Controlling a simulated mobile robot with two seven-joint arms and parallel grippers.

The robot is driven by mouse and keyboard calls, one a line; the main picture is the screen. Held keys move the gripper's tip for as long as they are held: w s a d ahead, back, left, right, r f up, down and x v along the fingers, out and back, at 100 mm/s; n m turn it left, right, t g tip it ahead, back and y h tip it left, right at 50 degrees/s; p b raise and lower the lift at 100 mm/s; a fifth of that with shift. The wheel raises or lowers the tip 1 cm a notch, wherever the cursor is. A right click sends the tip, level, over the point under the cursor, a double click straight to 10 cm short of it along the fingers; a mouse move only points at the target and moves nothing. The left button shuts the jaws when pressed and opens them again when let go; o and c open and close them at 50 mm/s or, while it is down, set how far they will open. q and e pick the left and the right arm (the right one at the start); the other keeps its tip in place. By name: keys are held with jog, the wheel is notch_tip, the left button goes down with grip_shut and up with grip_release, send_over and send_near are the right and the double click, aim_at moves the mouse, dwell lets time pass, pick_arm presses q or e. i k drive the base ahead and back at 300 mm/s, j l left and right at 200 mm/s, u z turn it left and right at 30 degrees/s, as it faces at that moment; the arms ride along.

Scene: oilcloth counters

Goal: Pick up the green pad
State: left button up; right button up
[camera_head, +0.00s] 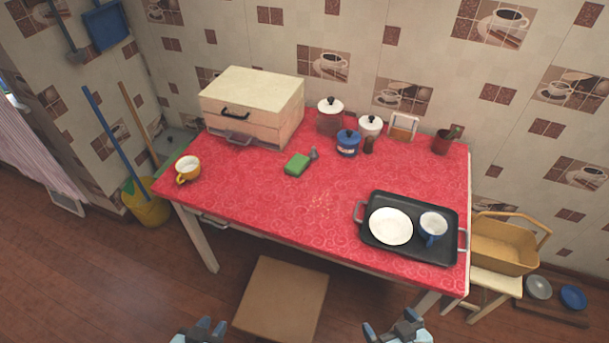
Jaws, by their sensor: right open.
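The green pad (297,165) lies flat on the red oilcloth table (250,205), left of the table's middle and in front of the white bread box. A small grey object (314,154) stands just behind its right end. My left gripper (211,326) shows at the bottom edge, in front of the table and well short of the pad; its jaw opening is unclear. My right gripper (391,326) is at the bottom edge further right, open, with nothing seen between its fingers. Both are partly cut off by the frame.
A yellow mug (187,168) stands at the table's left. The bread box (252,102) and several canisters (348,143) line the back. A black tray (417,252) holds a white plate and a blue mug at front right. A cardboard box (282,298) sits on the floor in front.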

aim_at(298, 162)
jog(key=i+j, duration=0.1)
jog(key=j, duration=0.45)
jog(key=j+z, duration=0.1)
jog(key=z, duration=0.35)
jog(key=j+z, duration=0.1)
jog(key=z, duration=0.3)
jog(key=j+z, duration=0.1)
jog(key=z, duration=0.35)
jog(key=j+z, duration=0.1)
jog(key=z, duration=0.3)
